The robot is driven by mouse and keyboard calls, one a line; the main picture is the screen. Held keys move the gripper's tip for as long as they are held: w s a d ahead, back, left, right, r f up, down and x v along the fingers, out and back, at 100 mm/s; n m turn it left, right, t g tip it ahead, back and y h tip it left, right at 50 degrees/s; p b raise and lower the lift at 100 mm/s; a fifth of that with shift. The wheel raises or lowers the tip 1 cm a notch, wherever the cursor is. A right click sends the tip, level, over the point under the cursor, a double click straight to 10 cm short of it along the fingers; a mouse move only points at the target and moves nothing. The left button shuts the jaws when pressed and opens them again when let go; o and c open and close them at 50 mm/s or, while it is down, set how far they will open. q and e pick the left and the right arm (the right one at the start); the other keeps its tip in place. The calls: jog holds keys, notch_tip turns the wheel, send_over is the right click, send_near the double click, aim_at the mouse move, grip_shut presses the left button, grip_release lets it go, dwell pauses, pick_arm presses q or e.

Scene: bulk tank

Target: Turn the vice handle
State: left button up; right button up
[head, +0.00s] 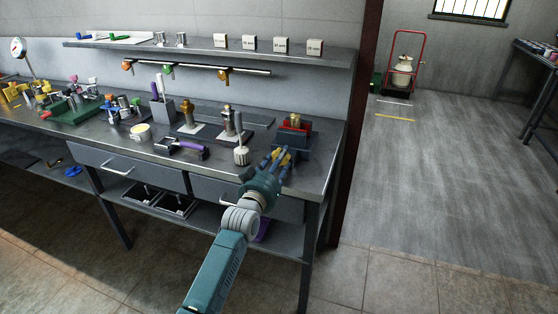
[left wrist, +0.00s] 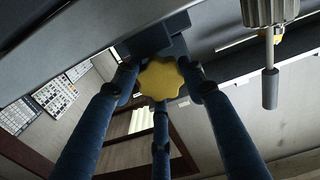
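The vice (head: 294,126), dark grey with red, stands at the right end of the workbench. Its handle, a yellow scalloped knob (head: 284,158), faces the bench front. My left gripper (head: 281,156) is at the knob, its arm coming up from below. In the left wrist view the knob (left wrist: 160,79) sits in the middle, face on, between three blue fingers (left wrist: 160,85). The fingertips are spread around its rim, very near it on each side. I cannot tell whether they press on it. The vice body (left wrist: 152,40) shows dark behind the knob. My right gripper is in neither view.
A grey cylinder with a handle (head: 241,152) stands just left of my gripper; it hangs close by in the left wrist view (left wrist: 270,45).

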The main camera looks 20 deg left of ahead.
pick_arm(q)
jog(key=shift+r, duration=0.15)
jog(key=c, duration=0.3)
jog(key=shift+r+m+p, duration=0.1)
jog(key=shift+m+p, duration=0.3)
jog(key=shift+m, duration=0.2)
jog(key=shift+c, duration=0.2)
jog(key=o, duration=1.2)
jog(key=shift+a, duration=0.1)
jog(key=shift+c, duration=0.2)
jog(key=shift+s, duration=0.2)
jog(key=s, duration=1.1)
jog(key=shift+s+a, duration=0.2)
jog(key=shift+s, duration=0.1)
